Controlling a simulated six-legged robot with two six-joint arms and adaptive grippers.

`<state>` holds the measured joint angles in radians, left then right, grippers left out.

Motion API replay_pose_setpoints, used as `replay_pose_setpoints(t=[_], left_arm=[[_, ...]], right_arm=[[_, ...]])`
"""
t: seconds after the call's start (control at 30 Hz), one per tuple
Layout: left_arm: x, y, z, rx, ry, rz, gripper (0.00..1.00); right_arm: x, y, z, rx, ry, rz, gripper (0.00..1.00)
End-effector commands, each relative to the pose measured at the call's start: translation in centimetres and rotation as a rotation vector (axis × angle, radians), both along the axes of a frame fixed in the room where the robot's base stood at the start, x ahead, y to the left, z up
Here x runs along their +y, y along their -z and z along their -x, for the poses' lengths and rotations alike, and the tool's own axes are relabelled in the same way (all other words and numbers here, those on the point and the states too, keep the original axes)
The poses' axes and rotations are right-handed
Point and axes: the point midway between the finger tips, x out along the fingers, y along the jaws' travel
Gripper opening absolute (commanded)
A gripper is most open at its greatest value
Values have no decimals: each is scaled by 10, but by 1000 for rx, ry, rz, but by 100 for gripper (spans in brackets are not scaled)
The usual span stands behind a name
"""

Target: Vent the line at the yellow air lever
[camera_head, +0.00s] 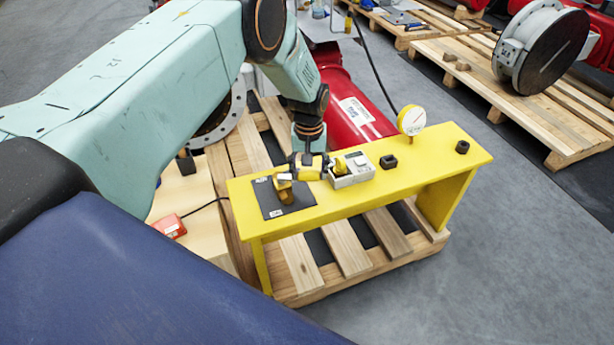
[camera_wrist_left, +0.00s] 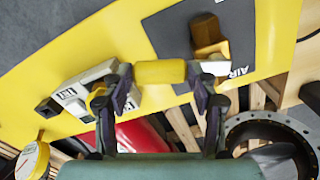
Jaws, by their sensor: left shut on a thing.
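A black plate (camera_head: 268,203) labelled AIR lies on the yellow bench top; it also shows in the wrist view (camera_wrist_left: 180,28). A brass-yellow block (camera_head: 286,195), the body of the air lever, stands on it and shows in the wrist view (camera_wrist_left: 210,42). My left gripper (camera_head: 308,166) is low over the bench, just right of that block. In the wrist view, my left gripper's fingers (camera_wrist_left: 160,85) are shut on a yellow cylindrical grip (camera_wrist_left: 160,72), which looks like the lever's handle. Its joint to the block is hidden. My right gripper is not in view.
A white labelled box (camera_head: 352,172) sits right beside the gripper. A dial gauge (camera_head: 411,120) and two small black fittings (camera_head: 388,161) (camera_head: 462,147) stand farther right on the bench (camera_head: 425,160). A red cylinder (camera_head: 345,100) lies behind. A red box (camera_head: 169,226) with a cable is at left.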

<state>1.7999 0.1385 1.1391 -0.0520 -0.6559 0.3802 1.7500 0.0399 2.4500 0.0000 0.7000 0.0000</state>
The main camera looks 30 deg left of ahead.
Motion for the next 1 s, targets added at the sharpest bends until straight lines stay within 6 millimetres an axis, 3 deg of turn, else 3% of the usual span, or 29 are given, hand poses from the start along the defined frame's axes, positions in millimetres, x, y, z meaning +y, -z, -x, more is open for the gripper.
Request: replay_pose_setpoints(t=[0.03, 0.5, 1.0], left_arm=[[-1, 8, 3, 16, -45, 5, 2], [12, 8, -13, 16, -343, 5, 2], [16, 7, -17, 13, -415, 5, 2]], right_arm=[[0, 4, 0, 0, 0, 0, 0], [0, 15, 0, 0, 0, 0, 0], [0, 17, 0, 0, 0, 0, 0]])
